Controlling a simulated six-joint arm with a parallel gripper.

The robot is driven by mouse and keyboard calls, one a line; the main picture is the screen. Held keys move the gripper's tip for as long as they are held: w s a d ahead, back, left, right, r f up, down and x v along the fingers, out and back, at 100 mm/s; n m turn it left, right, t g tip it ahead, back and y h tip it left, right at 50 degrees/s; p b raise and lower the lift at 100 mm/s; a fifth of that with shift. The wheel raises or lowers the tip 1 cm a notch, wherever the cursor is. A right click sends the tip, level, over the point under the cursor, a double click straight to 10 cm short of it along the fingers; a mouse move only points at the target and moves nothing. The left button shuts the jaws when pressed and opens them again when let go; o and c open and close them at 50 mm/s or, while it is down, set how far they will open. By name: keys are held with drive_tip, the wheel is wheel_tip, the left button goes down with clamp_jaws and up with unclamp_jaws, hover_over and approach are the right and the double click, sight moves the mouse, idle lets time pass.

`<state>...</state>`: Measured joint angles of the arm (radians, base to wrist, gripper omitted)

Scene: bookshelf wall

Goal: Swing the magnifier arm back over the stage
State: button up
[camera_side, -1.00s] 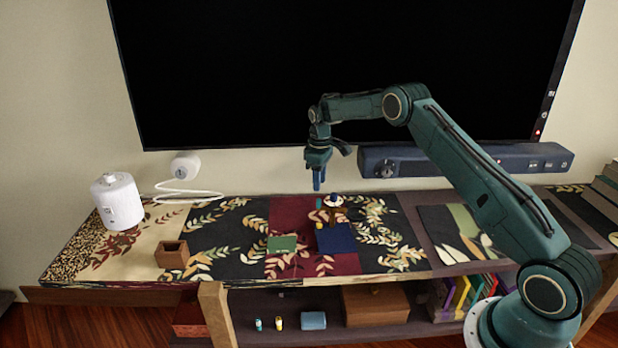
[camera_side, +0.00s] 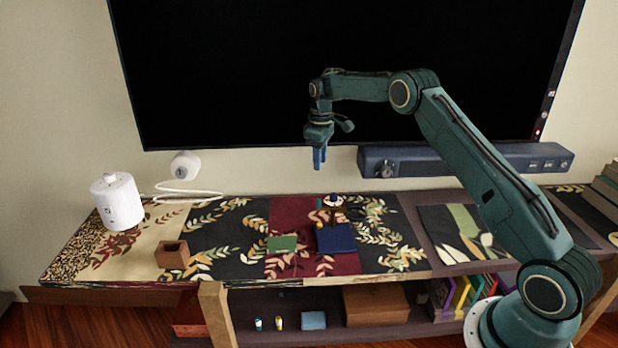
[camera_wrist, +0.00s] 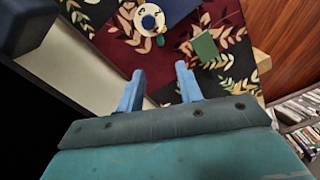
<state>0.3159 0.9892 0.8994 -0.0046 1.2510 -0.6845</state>
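A small device stands near the back of the patterned runner. It has a brown post and a pale round disc (camera_side: 333,200) with a blue knob on top. The disc also shows at the top of the wrist view (camera_wrist: 148,17), with a small yellow part beside it. I cannot tell which part is the magnifier arm. My gripper (camera_side: 320,167) hangs above and slightly left of the device, pointing down. In the wrist view its blue fingers (camera_wrist: 159,68) are apart and empty.
A brown open box (camera_side: 172,255) and a white cylinder (camera_side: 117,203) stand to the left. A large dark screen (camera_side: 250,70) and a blue-grey bar (camera_side: 450,161) are behind. The space around my gripper is free.

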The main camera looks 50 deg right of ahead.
sight(319, 199)
drive_tip(key=shift+s+d+f+n+t+y, duration=0.1)
drive_tip(key=shift+s+d+n+t+y, duration=0.35)
drive_tip(key=shift+s+d+n+y, duration=0.4)
drive_tip(key=shift+s+d+f+n+t+y, duration=0.15)
drive_tip(key=shift+s+d+n+t+y, duration=0.35)
drive_tip(key=shift+n, duration=0.65)
drive_tip(key=shift+s+d+f+n+t+y, duration=0.1)
drive_tip(key=shift+s+d+n+t+y, duration=0.35)
drive_tip(key=shift+d+n, duration=0.5)
drive_tip(key=shift+a, duration=0.1)
drive_tip(key=x, duration=1.4)
drive_tip(key=shift+c, duration=0.3)
clamp_jaws()
